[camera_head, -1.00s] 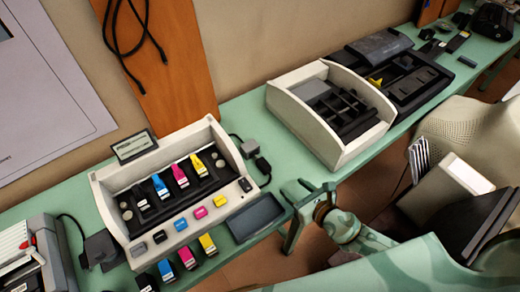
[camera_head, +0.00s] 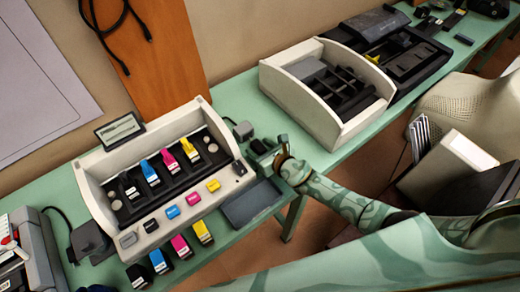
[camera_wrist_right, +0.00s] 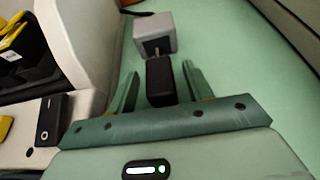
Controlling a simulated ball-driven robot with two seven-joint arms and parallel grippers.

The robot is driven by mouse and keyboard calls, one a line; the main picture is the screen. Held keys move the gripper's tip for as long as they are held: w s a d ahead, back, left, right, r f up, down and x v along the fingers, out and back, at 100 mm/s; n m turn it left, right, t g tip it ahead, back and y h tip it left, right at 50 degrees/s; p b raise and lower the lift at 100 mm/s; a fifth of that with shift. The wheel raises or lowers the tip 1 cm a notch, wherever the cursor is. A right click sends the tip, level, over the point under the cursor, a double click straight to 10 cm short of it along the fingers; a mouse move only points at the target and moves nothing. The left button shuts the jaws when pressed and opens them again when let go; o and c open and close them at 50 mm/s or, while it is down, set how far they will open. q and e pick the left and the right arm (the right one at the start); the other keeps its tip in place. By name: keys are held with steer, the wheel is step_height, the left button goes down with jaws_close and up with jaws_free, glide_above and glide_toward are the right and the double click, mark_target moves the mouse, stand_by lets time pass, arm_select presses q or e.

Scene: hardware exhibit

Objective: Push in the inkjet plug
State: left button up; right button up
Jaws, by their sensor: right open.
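The inkjet unit (camera_head: 150,223) is a cream tray holding yellow, magenta, cyan and black cartridges. Off its right end, a black plug (camera_wrist_right: 160,82) lies in line with a grey block (camera_wrist_right: 155,32); a short metal part shows between them, leaving a gap. In the head view the black plug (camera_head: 259,147) and grey block (camera_head: 243,130) lie on the green table. My right gripper (camera_wrist_right: 160,76) is open, with one finger on each side of the black plug; I cannot tell whether they touch it. In the head view my right gripper (camera_head: 280,150) is partly hidden. My left gripper is out of view.
A dark shallow tray (camera_head: 250,203) lies at the front edge. Several loose cartridges (camera_head: 180,246) stand in front of the inkjet unit. A second cream unit (camera_head: 310,110) stands to the right. Green table (camera_head: 232,96) is bare behind the grey block.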

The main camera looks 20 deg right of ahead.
mark_target(255, 142)
jaws_close()
steer(key=w, duration=0.1)
steer(key=w+a, duration=0.1)
steer(key=w, duration=0.1)
steer(key=shift+a+b, duration=0.1)
steer(key=shift+b, duration=0.3)
steer(key=shift+r, duration=0.1)
